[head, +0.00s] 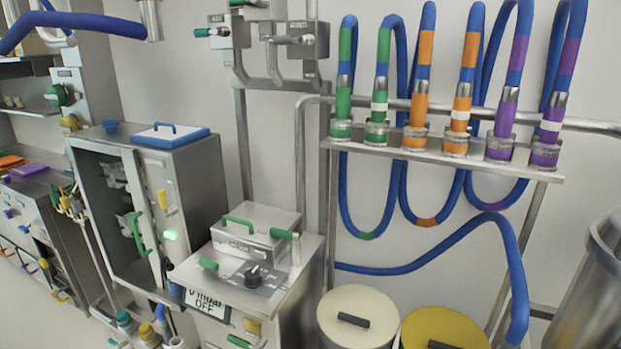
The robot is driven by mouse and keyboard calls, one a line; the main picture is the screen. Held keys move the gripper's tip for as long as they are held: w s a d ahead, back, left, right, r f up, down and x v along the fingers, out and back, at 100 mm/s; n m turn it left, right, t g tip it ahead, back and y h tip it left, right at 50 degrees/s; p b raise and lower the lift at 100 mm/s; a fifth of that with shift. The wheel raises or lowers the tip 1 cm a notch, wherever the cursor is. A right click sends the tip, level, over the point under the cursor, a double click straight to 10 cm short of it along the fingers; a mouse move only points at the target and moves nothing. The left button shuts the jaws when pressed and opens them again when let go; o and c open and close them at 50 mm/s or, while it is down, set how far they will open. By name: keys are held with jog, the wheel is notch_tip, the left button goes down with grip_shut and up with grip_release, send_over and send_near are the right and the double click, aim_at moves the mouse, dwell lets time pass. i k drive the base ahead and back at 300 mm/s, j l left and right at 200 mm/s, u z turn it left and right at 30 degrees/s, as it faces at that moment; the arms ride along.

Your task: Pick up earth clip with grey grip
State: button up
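A clip-like fitting with a dark grey grip (290,40) hangs on the metal wall bracket at the top centre. It may be the earth clip, but its jaws are too small to make out. A similar fitting with a green grip (212,32) sits to its left on the same bracket. Another with a green end (249,3) is cut by the top edge. Several small coloured grips (72,203) hang at the left by the cabinet, too small to tell apart. My gripper is not in view.
A steel cabinet (190,185) with a glass door stands left of a control box (255,235). Blue hoses with coloured bands stand in a rack (450,160) at right. Two lidded drums (357,305) (445,330) and a steel vessel (590,290) fill the lower right.

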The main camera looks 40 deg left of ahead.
aim_at(76, 206)
jog(key=j+u, duration=0.1)
jog(key=u, duration=0.3)
jog(key=j+u, duration=0.1)
jog(key=u, duration=0.3)
jog(key=j+u, duration=0.15)
jog(key=u, duration=0.25)
jog(key=i+j+u, duration=0.1)
jog(key=j+u, duration=0.3)
jog(key=i+j+u, duration=0.2)
jog(key=u, duration=0.25)
jog(key=i+j+u, duration=0.35)
jog(key=i+j, duration=0.6)
jog(key=i+j+u, duration=0.6)
jog(key=i, duration=0.2)
jog(key=i+u, duration=0.4)
jog(key=i, duration=1.2)
jog(key=i+z, duration=0.35)
jog(key=i, duration=0.15)
jog(key=i+j+z, duration=0.2)
jog(key=i+z, duration=0.15)
jog(key=i, duration=0.15)
